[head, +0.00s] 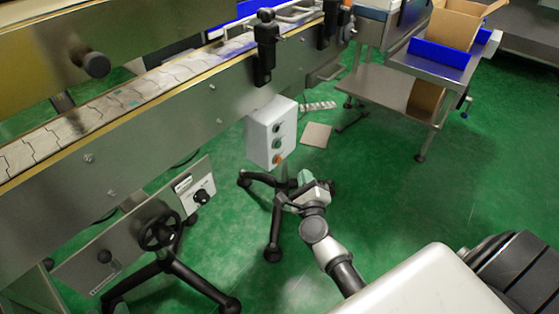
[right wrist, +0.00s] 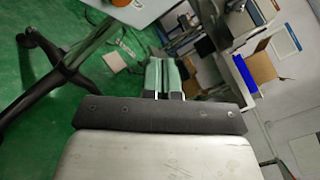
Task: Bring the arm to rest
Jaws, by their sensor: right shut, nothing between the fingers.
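My right arm reaches in from the lower right of the head view. Its gripper (head: 304,178) is over the green floor, below and to the right of a grey control box with buttons (head: 266,140). In the right wrist view the two pale green fingers (right wrist: 163,76) lie side by side, shut with nothing between them. No contact with the box shows. My left gripper is not in view.
A conveyor (head: 130,100) with a metal side runs along the left. Black stand legs (head: 272,235) stand close to my right gripper. A handwheel (head: 160,232) is at lower left. A table with a blue tray and cardboard box (head: 452,25) stands upper right. Floor at right is clear.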

